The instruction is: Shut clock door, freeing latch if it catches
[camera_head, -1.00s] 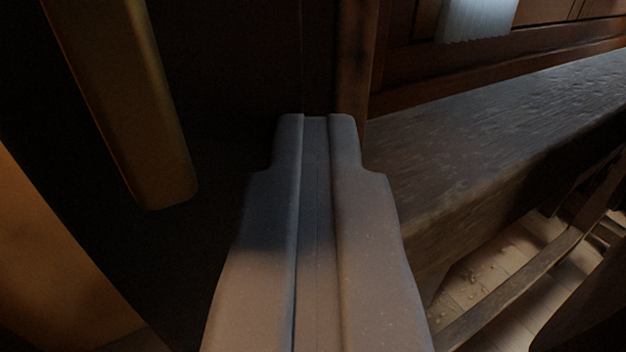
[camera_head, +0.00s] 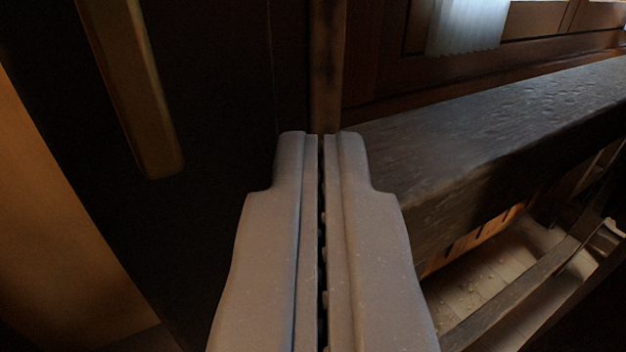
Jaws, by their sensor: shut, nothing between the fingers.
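My gripper (camera_head: 322,135) is in the middle of the view, pointing away from me. Its two grey fingers are side by side with only a thin dark slit between them, and they hold nothing. A dark upright panel (camera_head: 215,110) fills the left half, with a long brass-coloured bar (camera_head: 140,95) in front of it. An upright brown wooden edge (camera_head: 326,70) stands beyond the fingertips; I cannot tell whether they touch it. I cannot tell which of these parts belongs to the clock door. No latch can be made out.
A worn, dark wooden bench top or beam (camera_head: 480,140) runs along the right, close to my gripper. An orange-brown wooden surface (camera_head: 45,220) is at the left edge. A pale ribbed piece (camera_head: 467,25) hangs at the back right. Light floor (camera_head: 490,275) shows below the bench.

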